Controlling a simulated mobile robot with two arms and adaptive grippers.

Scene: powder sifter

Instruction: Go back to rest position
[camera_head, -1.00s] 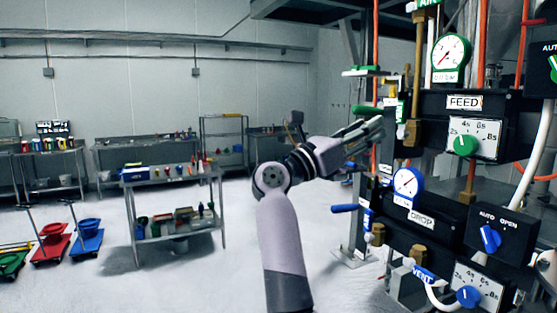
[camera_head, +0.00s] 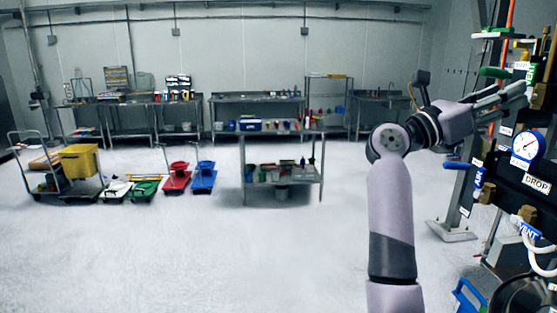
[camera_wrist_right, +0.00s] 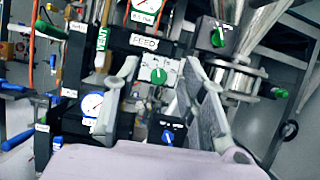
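My right gripper (camera_head: 518,93) is at the right of the head view, raised on a bent arm in front of the sifter's control panel. In the right wrist view my right gripper (camera_wrist_right: 160,68) has its two grey fingers spread apart with nothing between them. The control panel, with its FEED label (camera_wrist_right: 143,41), green knob (camera_wrist_right: 158,76) and blue-rimmed gauge (camera_wrist_right: 92,104), shows behind and between the fingers. I cannot tell how far the fingers are from it. My left gripper is not in view.
The panel's DROP label (camera_head: 536,183), gauge (camera_head: 525,146) and blue-handled valve (camera_head: 478,178) stand close to my right arm. A metal shelf cart (camera_head: 283,182), a yellow bucket (camera_head: 79,161) and coloured dollies stand farther back. The pale floor at centre-left is clear.

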